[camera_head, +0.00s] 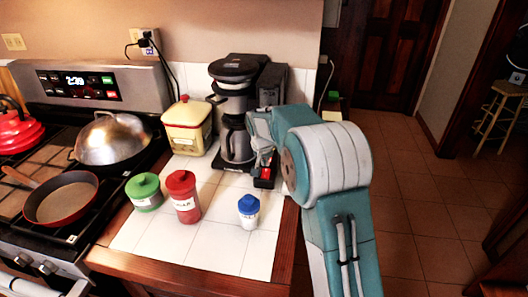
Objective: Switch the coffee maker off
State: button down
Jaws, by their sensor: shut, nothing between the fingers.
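The black and silver coffee maker (234,72) stands upright at the back of the white-tiled counter, with its carafe (237,140) in it. A small red patch (266,172) on a dark part shows at the coffee maker's lower right front; it may be its switch, but I cannot tell its position. My gripper (264,166) is shut and empty, at the lower right front of the coffee maker beside the red patch. I cannot tell whether it touches. My arm hides part of the coffee maker's right side.
Green (145,193), red (184,197) and blue-lidded white (249,211) jars stand in front. The stove with pans (62,196) is at left. Open tiled floor (425,200) lies at right.

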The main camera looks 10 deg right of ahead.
jog(key=shift+s+x, duration=0.2)
jog(key=shift+x, duration=0.85)
jog(key=shift+a+f, duration=0.1)
jog(key=shift+f, duration=0.05)
jog(key=shift+w+f, duration=0.1)
jog(key=shift+f, duration=0.1)
jog(key=shift+s+a+r, duration=0.1)
jog(key=shift+s+a, duration=0.05)
jog(key=shift+s, duration=0.25)
jog(key=shift+s+a+r, duration=0.15)
jog(key=shift+s, duration=0.2)
jog(key=v, duration=1.1)
jog(key=shift+s+r, duration=0.15)
jog(key=shift+r, duration=0.25)
